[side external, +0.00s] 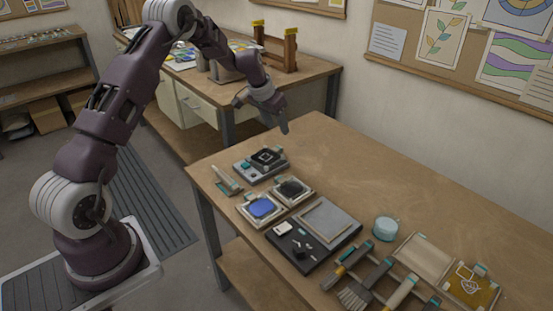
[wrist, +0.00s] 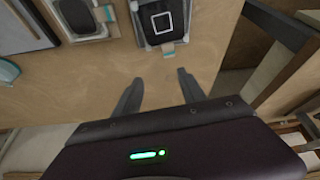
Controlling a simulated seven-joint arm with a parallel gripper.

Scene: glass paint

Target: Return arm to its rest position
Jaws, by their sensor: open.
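My gripper (side external: 284,128) is in the air near the far-left corner of the worktable (side external: 400,185) in the side view. Its two fingers are apart and nothing is between them; the gap also shows in the wrist view (wrist: 159,82). Below it, on the table, is a grey device with a black square top (side external: 268,158). The same device shows in the wrist view (wrist: 161,20), beyond the fingertips and not touched by them. My arm bends up and over from its base at the left.
Near the device lie a blue pad (side external: 262,207), a black pad (side external: 292,189) and a dark tray with a grey panel (side external: 327,222). A teal-rimmed round jar (side external: 385,228) and several brushes (side external: 356,296) lie nearer. A second bench (side external: 300,82) stands behind. The table's far right is clear.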

